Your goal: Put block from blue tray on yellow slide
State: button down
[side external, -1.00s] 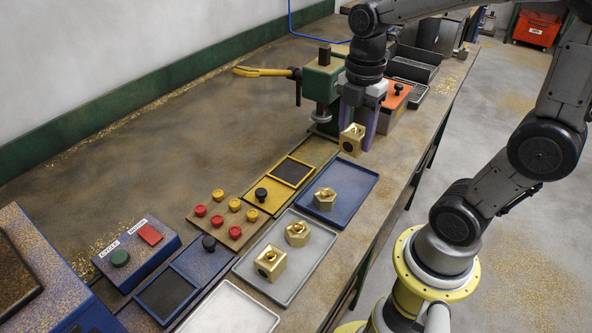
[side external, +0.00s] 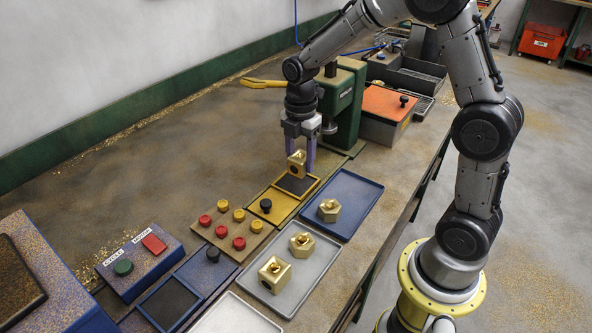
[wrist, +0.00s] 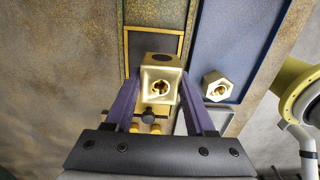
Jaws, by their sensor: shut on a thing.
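My gripper (side external: 298,165) is shut on a brass block (side external: 296,164), a cube with a round dark hole in its side and a knob on top. The block is upright, over or at the far part of the dark pad of the yellow slide (side external: 270,215); I cannot tell whether it touches. The wrist view shows the block (wrist: 160,70) between the purple fingers, with the slide's yellow-framed pad (wrist: 152,42) partly behind it. The blue tray (side external: 362,192) lies to the right and holds a brass hexagonal piece (side external: 329,210), also in the wrist view (wrist: 216,86).
A grey tray (side external: 290,300) in front holds a brass block and a hexagonal piece. Red and yellow knobs (side external: 222,225) stand left of the slide. A green press (side external: 345,100) stands behind the gripper, beside an orange-topped box (side external: 388,105).

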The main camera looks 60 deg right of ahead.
aim_at(296, 171)
jog(key=shift+w+f, duration=0.45)
jog(key=shift+w+d+f, duration=0.1)
jog(key=shift+w+f, duration=0.05)
jog(key=shift+f, duration=0.75)
jog(key=shift+w+f, duration=0.1)
jog(key=shift+f, duration=0.8)
jog(key=shift+f, duration=0.15)
jog(key=shift+c, duration=1.2)
grip_release()
